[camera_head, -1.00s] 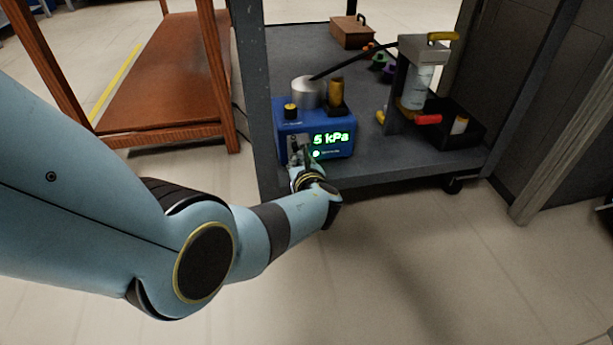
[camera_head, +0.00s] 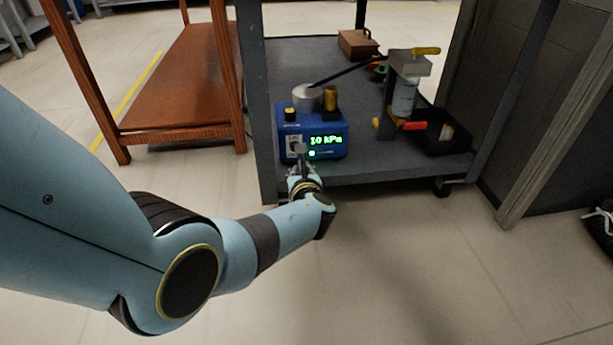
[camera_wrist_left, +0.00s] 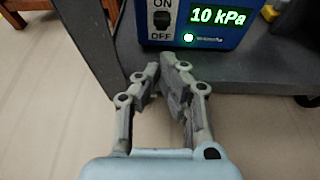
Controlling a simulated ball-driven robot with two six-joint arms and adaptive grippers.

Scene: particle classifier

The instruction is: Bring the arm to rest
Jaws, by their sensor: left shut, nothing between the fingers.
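My left arm reaches in from the left in the head view, and its gripper (camera_head: 301,162) is in front of the blue pump box. In the left wrist view the left gripper (camera_wrist_left: 164,78) is shut and empty, with its fingertips just short of the box. The blue box (camera_head: 329,145) stands on the grey cart shelf. Its lit display (camera_wrist_left: 217,17) reads 10 kPa, and an ON/OFF switch (camera_wrist_left: 161,18) is on its front, above the fingertips in the wrist view. My right gripper is not in view.
The grey cart shelf (camera_head: 400,169) also bears a clear cylinder in a stand (camera_head: 403,98), a black tray (camera_head: 445,141) and a brown box (camera_head: 358,43). An orange-brown rack (camera_head: 180,85) stands to the left. The floor in front is clear.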

